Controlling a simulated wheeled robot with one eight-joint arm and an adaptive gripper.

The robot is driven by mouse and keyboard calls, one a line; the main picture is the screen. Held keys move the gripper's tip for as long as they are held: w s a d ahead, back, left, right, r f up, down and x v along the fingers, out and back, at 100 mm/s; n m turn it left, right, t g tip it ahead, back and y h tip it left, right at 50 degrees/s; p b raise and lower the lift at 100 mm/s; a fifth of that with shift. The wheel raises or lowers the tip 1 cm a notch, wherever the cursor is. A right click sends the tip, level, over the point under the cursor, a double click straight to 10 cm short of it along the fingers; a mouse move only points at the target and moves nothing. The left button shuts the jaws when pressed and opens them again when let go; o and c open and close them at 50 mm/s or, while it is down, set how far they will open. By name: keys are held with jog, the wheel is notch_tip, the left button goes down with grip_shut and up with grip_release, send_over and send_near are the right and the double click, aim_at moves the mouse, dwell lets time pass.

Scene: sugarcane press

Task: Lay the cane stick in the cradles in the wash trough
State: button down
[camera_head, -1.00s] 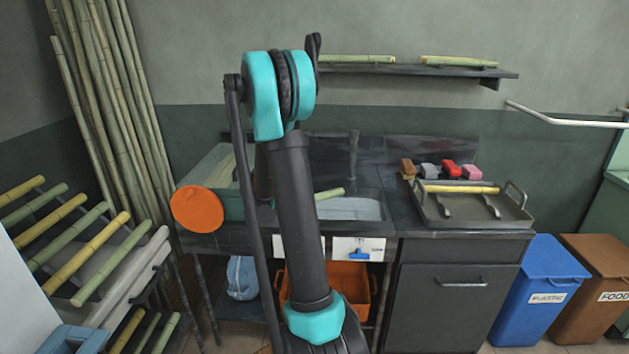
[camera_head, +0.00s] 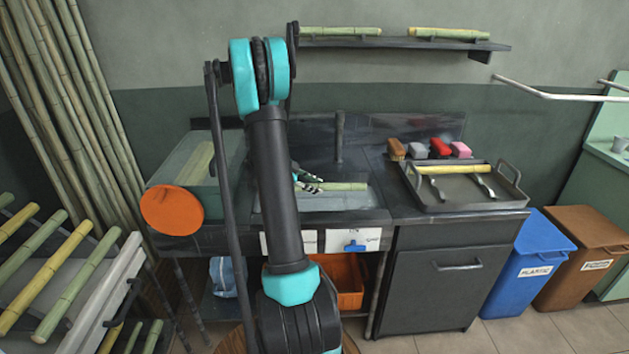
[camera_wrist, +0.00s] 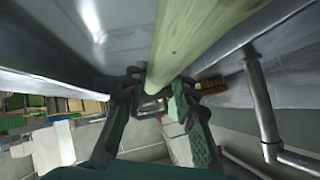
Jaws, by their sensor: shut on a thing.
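A pale green cane stick (camera_head: 345,186) lies roughly level at the grey basin (camera_head: 335,202) in the counter, which looks like the wash trough. My gripper (camera_head: 309,184) is at the stick's left part, partly hidden by my arm. In the wrist view the stick (camera_wrist: 205,35) runs away from between the fingers of my gripper (camera_wrist: 152,100), which is shut on it. Smooth grey walls (camera_wrist: 95,45) lie close on both sides. I cannot make out cradles in the basin, nor whether the stick touches anything there.
A tray (camera_head: 470,204) with upright handles stands right of the basin, with a yellow cane (camera_head: 453,169) across two supports. Brushes (camera_head: 430,149) lie behind it. A faucet (camera_head: 339,138) rises behind the basin. A clear-sided box with an orange disc (camera_head: 172,210) stands left.

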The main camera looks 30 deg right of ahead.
jog(key=shift+f, duration=4.65)
jog(key=c, duration=1.1)
grip_release()
jog(key=o, duration=0.6)
jog(key=shift+c, duration=0.2)
jog(key=shift+v, duration=3.5)
